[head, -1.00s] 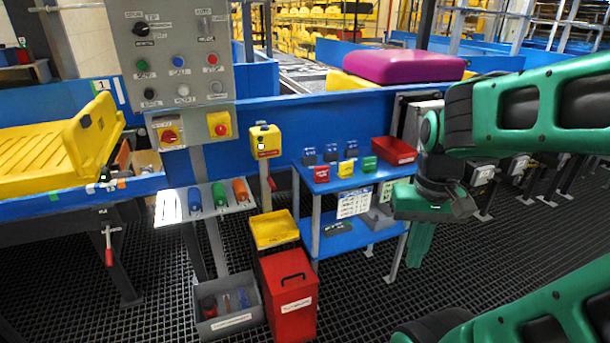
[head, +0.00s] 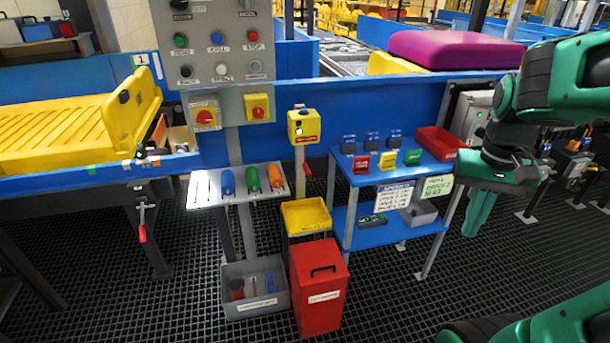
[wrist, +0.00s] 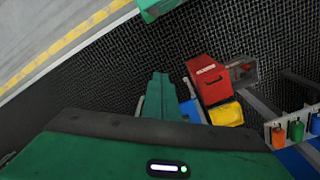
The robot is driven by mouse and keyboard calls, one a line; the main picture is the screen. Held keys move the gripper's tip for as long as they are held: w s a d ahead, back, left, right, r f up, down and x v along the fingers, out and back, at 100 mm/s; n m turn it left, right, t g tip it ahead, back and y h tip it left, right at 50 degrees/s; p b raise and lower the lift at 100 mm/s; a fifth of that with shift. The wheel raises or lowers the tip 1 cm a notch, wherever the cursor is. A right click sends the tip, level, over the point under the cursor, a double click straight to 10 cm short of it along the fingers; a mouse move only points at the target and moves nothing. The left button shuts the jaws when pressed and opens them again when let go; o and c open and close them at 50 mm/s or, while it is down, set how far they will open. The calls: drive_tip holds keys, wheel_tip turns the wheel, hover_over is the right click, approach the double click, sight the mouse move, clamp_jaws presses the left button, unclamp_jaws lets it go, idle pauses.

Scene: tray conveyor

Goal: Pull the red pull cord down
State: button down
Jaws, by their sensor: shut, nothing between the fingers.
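The red pull cord (head: 308,169) shows as a short red piece hanging at the lower right of a yellow switch box (head: 302,126), mounted on a grey post in front of the blue conveyor side. My gripper (head: 472,228) is at the right of the head view, pointing down, with its green fingers together and empty. It is well to the right of the cord and apart from it, beyond the blue shelf table. In the wrist view my green fingers (wrist: 159,88) point over the dark grated floor. I cannot make out the cord there.
A grey button panel (head: 216,45) stands left of the switch box. Below are a yellow tray (head: 306,214), a red bin (head: 320,300) and a grey crate (head: 257,306). A blue shelf table (head: 375,178) with small blocks and a red tray (head: 436,141) stands between cord and gripper.

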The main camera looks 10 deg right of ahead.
drive_tip(key=w+d+r+m+h, duration=0.1)
drive_tip(key=w+r, duration=0.1)
drive_tip(key=w, duration=1.5)
drive_tip(key=m+t+h, duration=0.2)
drive_tip(key=t+h, duration=0.1)
approach(307, 170)
drive_tip(key=shift+s+d+f, duration=0.1)
drive_tip(key=shift+f, duration=0.1)
drive_tip(key=shift+x, duration=3.45)
